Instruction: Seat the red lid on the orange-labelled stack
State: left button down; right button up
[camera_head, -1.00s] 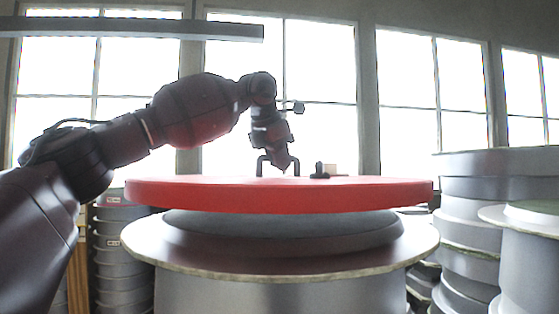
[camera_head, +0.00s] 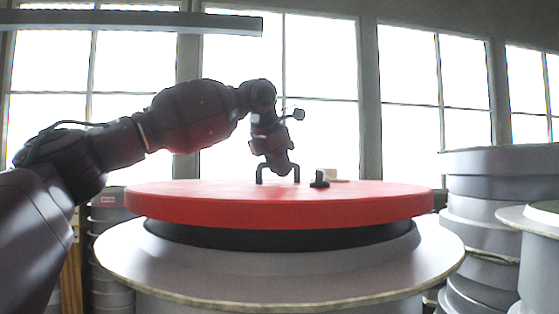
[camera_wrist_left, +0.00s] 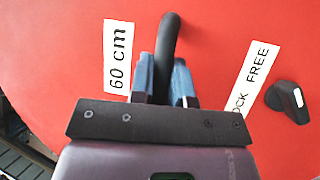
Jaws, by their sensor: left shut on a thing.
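The red lid (camera_head: 200,206) is a wide disc, nearly level over a grey stack with a broad pale flange (camera_head: 420,262). A dark band (camera_head: 280,238) shows directly under the lid. I cannot tell whether the lid touches the stack. No orange label shows on this stack. My left gripper (camera_head: 278,170) is shut on the lid's black handle, on top of the lid. In the left wrist view, its blue fingers (camera_wrist_left: 164,75) are on either side of the handle (camera_wrist_left: 169,35). The labels "60 cm" and a partly hidden "...OCK FREE" lie beside it. My right gripper is out of view.
Grey stacks stand close on the right (camera_head: 484,187). Another stack (camera_head: 108,222) with a small reddish label is behind on the left. Windows fill the back.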

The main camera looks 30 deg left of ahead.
pick_arm(q)
jog(key=shift+f+b, duration=0.5)
jog(key=shift+f, duration=0.9)
jog(key=shift+f+b, duration=0.7)
jog(key=shift+f, duration=0.25)
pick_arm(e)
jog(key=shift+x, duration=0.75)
pick_arm(q)
jog(key=shift+f+b, duration=0.35)
jog(key=shift+f, duration=0.1)
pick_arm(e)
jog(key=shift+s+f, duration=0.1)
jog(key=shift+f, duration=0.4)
pick_arm(q)
jog(key=c, duration=1.1)
grip_release()
jog(key=shift+o, duration=0.4)
jog(key=shift+f, duration=0.2)
jog(key=v, duration=1.1)
jog(key=shift+a+b, duration=0.15)
jog(key=shift+b, duration=0.25)
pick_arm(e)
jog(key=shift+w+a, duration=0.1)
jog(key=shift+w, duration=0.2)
